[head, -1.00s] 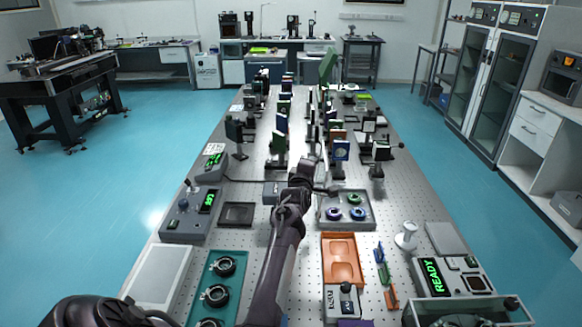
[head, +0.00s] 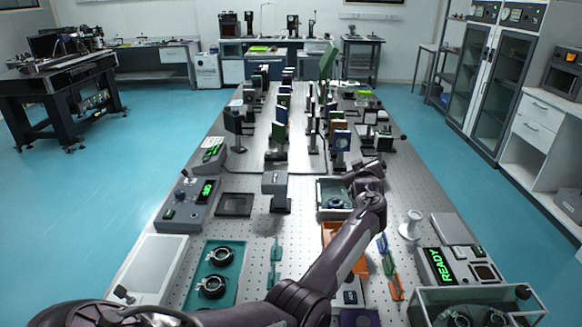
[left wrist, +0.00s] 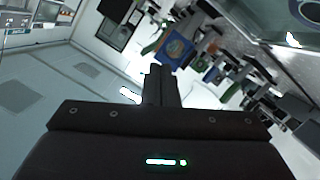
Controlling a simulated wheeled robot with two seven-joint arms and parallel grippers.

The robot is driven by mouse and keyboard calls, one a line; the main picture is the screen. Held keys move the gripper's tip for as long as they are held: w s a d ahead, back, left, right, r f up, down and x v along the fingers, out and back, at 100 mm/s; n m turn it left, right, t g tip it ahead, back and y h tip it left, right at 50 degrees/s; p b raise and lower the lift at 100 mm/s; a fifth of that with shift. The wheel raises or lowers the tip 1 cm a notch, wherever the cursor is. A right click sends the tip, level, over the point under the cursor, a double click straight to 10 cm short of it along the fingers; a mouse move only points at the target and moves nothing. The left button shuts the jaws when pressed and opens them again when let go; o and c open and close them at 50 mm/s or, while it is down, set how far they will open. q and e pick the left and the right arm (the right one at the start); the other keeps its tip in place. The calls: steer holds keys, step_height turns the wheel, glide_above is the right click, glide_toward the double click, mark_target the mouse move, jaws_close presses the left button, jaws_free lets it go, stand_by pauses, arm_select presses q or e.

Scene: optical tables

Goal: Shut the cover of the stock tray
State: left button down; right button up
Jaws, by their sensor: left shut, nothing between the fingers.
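The stock tray (head: 321,214) is a shallow grey tray near the middle of the optical table. A dark blue ring shows in it; my arm hides its right part. Pale, bright edges run along its left and back sides, apparently its clear cover; I cannot tell whether it lies fully flat. My left gripper (head: 359,176) is over the tray's back right, shut and empty. In the left wrist view its shut fingers (left wrist: 160,86) point up the picture, and a pale pane with part of a ring shows at top right. My right gripper is out of view.
An orange tray (head: 329,233) lies in front, partly under my arm. A grey block on a post (head: 275,184) stands left of the stock tray, and a white post (head: 411,225) stands right. Several optics mounts stand behind. A clear-walled box (head: 425,309) is at front right.

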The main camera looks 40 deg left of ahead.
arm_select(q)
steer(key=shift+w+d+f+m+g+y+b, duration=0.15)
steer(key=shift+w+d+f+m+b, duration=0.25)
steer(key=shift+f+b, duration=0.35)
steer(key=shift+w+d+f+m+g+y+b, duration=0.1)
steer(key=shift+w+d+f+m+b, duration=0.15)
steer(key=shift+d+f+m+b, duration=0.45)
steer(key=shift+w+d+f+m+g+y+b, duration=0.1)
steer(key=shift+w+f+m+g+y+b, duration=0.2)
steer(key=shift+f+b, duration=0.45)
steer(key=shift+r, duration=0.15)
